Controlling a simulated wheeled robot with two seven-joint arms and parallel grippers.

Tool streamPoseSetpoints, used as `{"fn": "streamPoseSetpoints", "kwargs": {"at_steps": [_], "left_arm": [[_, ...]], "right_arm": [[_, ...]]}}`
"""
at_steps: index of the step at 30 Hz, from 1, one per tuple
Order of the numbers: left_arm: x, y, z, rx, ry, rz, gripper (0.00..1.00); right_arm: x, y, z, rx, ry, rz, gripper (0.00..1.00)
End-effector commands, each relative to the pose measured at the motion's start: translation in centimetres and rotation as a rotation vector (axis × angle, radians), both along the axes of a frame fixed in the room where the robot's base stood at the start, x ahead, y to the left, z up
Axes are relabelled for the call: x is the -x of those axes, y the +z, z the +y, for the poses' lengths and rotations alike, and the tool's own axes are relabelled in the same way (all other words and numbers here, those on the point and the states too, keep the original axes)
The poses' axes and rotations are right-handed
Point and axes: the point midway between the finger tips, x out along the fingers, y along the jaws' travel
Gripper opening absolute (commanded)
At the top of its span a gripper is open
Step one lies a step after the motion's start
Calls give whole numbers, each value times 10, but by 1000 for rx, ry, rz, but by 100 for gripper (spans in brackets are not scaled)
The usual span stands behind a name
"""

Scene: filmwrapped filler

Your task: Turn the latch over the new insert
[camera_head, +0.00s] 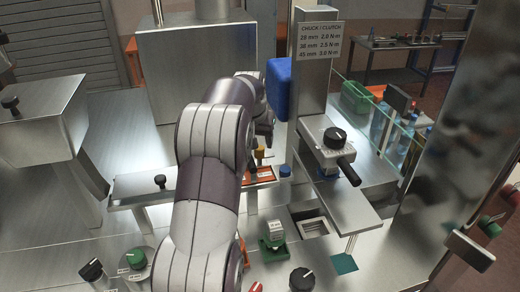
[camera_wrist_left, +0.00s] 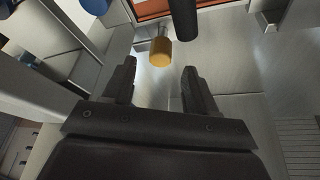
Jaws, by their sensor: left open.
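My left arm crosses the middle of the head view and hides part of the rail behind it. Its gripper (camera_head: 263,127) is above the machine, near a small yellow knob (camera_head: 261,154). In the left wrist view, the left gripper (camera_wrist_left: 159,72) is open and empty, and the yellow knob (camera_wrist_left: 161,52) appears between and beyond its fingertips. I see no contact. An orange-red piece (camera_head: 262,175) lies by the knob and shows at the top of the wrist view (camera_wrist_left: 152,8). I cannot tell for sure which part is the latch or the new insert. My right gripper is not visible.
A dark cylinder (camera_wrist_left: 183,16) stands close to the yellow knob. A post with a torque sign (camera_head: 320,40) and a black-dialled metal block (camera_head: 334,139) stand to the right. A green holder (camera_head: 272,243) and several knobs are nearer.

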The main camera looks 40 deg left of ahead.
Motion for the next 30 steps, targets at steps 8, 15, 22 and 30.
{"fn": "streamPoseSetpoints", "kwargs": {"at_steps": [8,15,22,30], "left_arm": [[-15,-35,6,0,-1,0,57],[-16,-39,7,-1,-1,-1,57],[-16,-39,7,0,0,-1,1],[-15,-39,7,0,-21,-1,1]], "right_arm": [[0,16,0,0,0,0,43],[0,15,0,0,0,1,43],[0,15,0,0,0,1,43],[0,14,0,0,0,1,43]]}}
